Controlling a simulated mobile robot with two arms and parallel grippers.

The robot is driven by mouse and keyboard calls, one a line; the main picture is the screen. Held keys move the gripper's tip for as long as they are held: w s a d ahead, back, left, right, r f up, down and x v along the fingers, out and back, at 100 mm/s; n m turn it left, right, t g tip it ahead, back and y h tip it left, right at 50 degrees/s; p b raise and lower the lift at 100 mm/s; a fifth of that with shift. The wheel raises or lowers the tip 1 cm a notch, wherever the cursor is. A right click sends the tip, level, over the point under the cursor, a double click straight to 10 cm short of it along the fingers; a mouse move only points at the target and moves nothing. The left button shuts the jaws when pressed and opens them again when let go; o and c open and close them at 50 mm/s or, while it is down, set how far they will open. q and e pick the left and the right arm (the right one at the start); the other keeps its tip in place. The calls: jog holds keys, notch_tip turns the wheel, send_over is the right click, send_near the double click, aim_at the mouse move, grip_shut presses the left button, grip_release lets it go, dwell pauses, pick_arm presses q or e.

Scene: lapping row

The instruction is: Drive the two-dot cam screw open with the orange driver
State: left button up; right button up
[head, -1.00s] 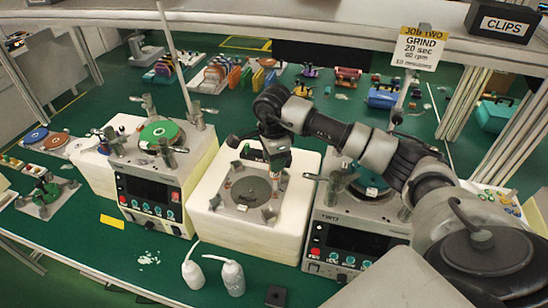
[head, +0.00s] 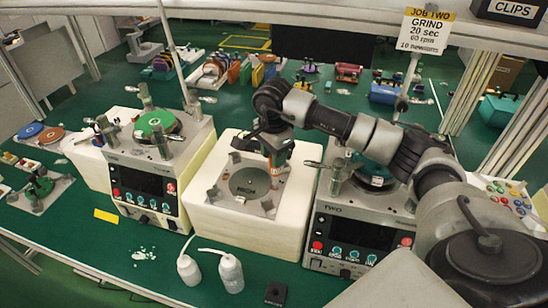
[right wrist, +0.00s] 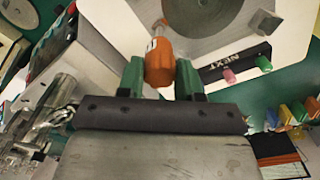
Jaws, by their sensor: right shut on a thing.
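My right gripper (head: 277,150) is above the right side of a grey square plate (head: 212,193) with a round dark disc (head: 250,182) in its middle. The plate lies on a white block (head: 228,226). In the right wrist view my right gripper (right wrist: 160,76) is shut on the orange driver (right wrist: 158,62), between its green fingers. The driver's shaft points away from the gripper, toward the plate. Small fittings sit at the plate's corners. I cannot make out a two-dot mark on any screw, nor whether the driver touches one. My left gripper is not in view.
A lapping machine with a green disc (head: 157,123) stands to the left, and machine TWO (head: 355,240) stands close on the right. Two white bottles (head: 230,272) and a small black block (head: 275,294) are in front. A shelf (head: 300,14) crosses above.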

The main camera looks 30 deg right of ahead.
jog(key=n+b, duration=0.3)
jog(key=n, duration=0.3)
jog(key=shift+s+f+n+b, duration=0.1)
jog(key=shift+n+b, duration=0.3)
jog(key=n+b, duration=0.1)
jog(key=n, duration=0.2)
jog(key=shift+d+b, duration=0.1)
jog(key=shift+b, duration=0.2)
jog(key=n+b, duration=0.1)
jog(key=n, duration=0.3)
jog(key=shift+b, duration=0.35)
jog(key=shift+s, duration=0.1)
jog(key=shift+r, duration=0.2)
jog(key=shift+r+p, duration=0.4)
jog(key=shift+p, duration=0.1)
jog(key=shift+r+p, duration=1.05)
jog(key=shift+r, duration=0.75)
